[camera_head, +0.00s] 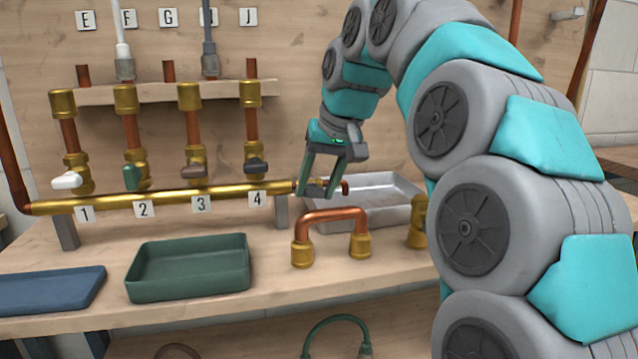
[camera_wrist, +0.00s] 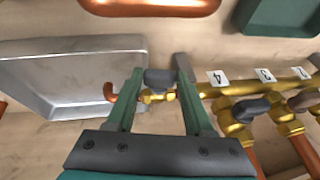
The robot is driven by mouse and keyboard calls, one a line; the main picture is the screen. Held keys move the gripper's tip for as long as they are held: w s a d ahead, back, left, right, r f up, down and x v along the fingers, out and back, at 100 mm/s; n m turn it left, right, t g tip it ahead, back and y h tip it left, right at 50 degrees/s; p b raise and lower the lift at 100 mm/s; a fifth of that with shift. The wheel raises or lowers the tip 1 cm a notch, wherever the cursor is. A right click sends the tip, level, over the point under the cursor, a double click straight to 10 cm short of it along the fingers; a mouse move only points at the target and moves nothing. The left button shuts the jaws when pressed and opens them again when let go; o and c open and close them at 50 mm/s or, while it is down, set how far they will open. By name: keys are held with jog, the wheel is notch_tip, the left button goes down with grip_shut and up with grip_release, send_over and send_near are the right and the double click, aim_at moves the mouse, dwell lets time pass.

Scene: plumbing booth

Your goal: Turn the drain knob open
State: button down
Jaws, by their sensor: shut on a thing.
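The drain knob (camera_wrist: 158,80) is a small dark grey handle on the brass drain valve at the right end of the brass manifold (camera_head: 160,200). My gripper (camera_head: 314,189) reaches down to it from above, its green fingers on either side of it. In the wrist view my gripper (camera_wrist: 160,74) is shut on the knob. The short copper drain spout (camera_wrist: 110,92) sticks out beside the valve, toward the grey metal tray (camera_wrist: 60,45). In the head view the fingers partly hide the knob.
Valves with white (camera_head: 67,181), green (camera_head: 132,177), brown (camera_head: 194,171) and dark (camera_head: 256,164) handles stand along the manifold. A copper U-pipe (camera_head: 330,215) stands in front of the drain. A green tray (camera_head: 190,270) and a blue tray (camera_head: 50,291) lie at the front left.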

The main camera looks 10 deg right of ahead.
jog(key=shift+h, duration=0.5)
jog(key=shift+c, duration=1.4)
grip_release()
jog(key=shift+r, duration=0.15)
jog(key=p+v, duration=0.1)
jog(key=v, duration=0.6)
jog(key=shift+r, duration=0.25)
jog(key=shift+s, duration=0.1)
